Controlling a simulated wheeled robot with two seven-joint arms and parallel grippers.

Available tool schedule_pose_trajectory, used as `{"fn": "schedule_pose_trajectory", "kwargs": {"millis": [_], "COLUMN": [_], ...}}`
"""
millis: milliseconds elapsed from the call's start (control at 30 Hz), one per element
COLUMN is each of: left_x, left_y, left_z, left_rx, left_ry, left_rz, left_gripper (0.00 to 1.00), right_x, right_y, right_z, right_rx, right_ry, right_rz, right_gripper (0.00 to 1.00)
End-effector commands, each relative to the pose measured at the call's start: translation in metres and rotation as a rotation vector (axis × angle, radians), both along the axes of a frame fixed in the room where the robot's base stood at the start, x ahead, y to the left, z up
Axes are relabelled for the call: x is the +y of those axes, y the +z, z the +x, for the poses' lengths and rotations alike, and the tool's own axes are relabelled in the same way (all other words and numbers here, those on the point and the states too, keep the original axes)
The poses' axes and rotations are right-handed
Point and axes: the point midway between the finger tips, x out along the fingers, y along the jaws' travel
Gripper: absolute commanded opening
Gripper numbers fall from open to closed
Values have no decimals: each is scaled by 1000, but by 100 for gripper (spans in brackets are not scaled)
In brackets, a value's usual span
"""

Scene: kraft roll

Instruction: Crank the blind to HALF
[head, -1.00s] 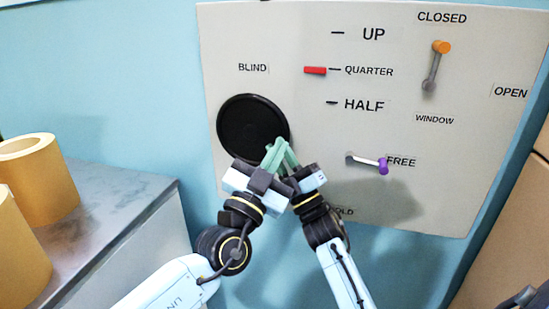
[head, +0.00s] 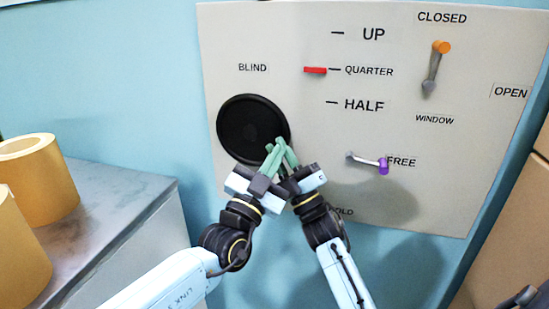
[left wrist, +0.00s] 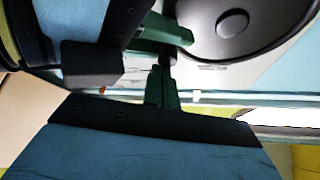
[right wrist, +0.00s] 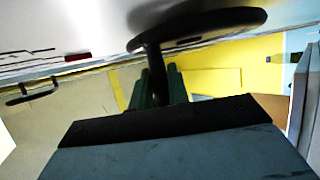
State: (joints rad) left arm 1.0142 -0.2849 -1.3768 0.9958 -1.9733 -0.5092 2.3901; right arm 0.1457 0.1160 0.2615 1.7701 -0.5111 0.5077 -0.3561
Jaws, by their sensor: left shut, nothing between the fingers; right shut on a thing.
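The blind's crank is a black disc (head: 252,130) on the panel under the label BLIND. Its dark handle (right wrist: 153,62) shows in the right wrist view, running from the disc down between the green fingers. My right gripper (head: 287,153) is shut on this handle at the disc's lower right edge. My left gripper (head: 271,160) is shut and empty, close beside the right one; its fingers (left wrist: 167,85) show near the disc in the left wrist view. The red marker (head: 315,70) is level with the QUARTER line. The HALF line (head: 332,103) is below it.
A window lever with an orange knob (head: 440,47) points up toward CLOSED. A small lever with a purple knob (head: 383,166) points to FREE. Tan rolls (head: 40,180) stand on a grey counter (head: 110,195) at the left.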

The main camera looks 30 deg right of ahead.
Motion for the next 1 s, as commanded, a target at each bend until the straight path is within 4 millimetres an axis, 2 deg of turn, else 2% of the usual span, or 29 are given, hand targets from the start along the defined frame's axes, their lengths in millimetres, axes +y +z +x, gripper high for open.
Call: {"fn": "schedule_pose_trajectory", "kwargs": {"millis": [33,433,467,600,1000], "left_x": [1,4,4,5,2], "left_y": [-2,-16,-16,-17,-12], "left_z": [2,8,8,8,5], "left_rx": [-9,-30,-29,-28,-35], "left_ry": [1,8,9,10,3], "left_rz": [11,43,44,46,37], "left_gripper": [0,0,0,0,0], "right_x": [9,9,8,8,3], "right_y": [3,4,4,4,1], "right_z": [0,0,-1,-1,-1], "right_rx": [-11,-14,-14,-15,-5], "right_ry": [16,17,17,16,9], "right_rz": [-9,-8,-8,-7,-4], "right_gripper": [0,0,19,37,39]}}
